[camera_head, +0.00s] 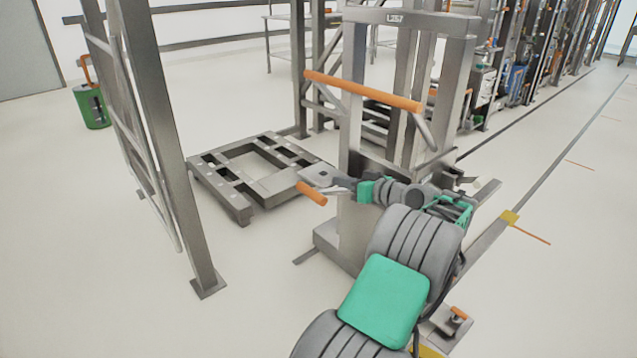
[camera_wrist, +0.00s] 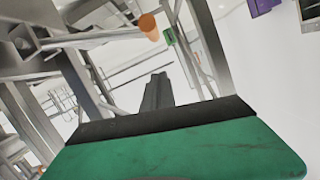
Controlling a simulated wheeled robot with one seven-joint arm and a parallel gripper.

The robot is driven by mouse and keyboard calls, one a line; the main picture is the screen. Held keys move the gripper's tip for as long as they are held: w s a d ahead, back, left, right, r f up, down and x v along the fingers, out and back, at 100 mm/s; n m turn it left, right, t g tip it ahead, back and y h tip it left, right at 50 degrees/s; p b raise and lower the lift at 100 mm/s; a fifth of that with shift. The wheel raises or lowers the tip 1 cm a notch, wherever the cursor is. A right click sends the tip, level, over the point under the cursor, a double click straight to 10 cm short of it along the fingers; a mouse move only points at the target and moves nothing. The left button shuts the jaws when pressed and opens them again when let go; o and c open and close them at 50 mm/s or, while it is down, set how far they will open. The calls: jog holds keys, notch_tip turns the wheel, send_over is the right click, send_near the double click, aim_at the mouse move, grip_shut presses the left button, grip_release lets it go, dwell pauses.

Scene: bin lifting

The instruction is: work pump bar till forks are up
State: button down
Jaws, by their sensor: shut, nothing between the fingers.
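The grey stacker (camera_head: 352,225) stands upright in the middle of the head view, with an orange-covered cross handle (camera_head: 362,90) on its near side. A short bar with an orange grip (camera_head: 312,193), apparently the pump bar, sticks out low toward the left. My gripper (camera_head: 312,178) is shut and empty, close to the orange grip; I cannot tell whether they touch. In the wrist view my gripper (camera_wrist: 158,92) shows as dark closed fingers, with an orange handle end (camera_wrist: 148,25) beyond them. The forks are hidden or not clear, so their height cannot be told.
A grey slatted pallet (camera_head: 240,207) lies on the floor to the left, behind an upright steel frame (camera_head: 165,150). A green bin (camera_head: 91,107) stands at the far left. Shelving lines the back right. Open floor lies at the left and right.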

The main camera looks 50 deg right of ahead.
jog(key=shift+s+d, duration=0.15)
jog(key=shift+s, duration=0.05)
jog(key=b, duration=0.3)
send_over(318, 192)
notch_tip(318, 192, down, 3)
jog(key=shift+s+d+r, duration=0.1)
jog(key=shift+d, duration=0.05)
jog(key=f, duration=0.2)
jog(key=shift+s+a+f+b, duration=0.15)
jog(key=shift+a+f+b, duration=0.15)
jog(key=shift+f+b, duration=0.1)
jog(key=shift+a+f, duration=0.1)
jog(key=shift+f, duration=0.2)
jog(key=shift+f, duration=0.1)
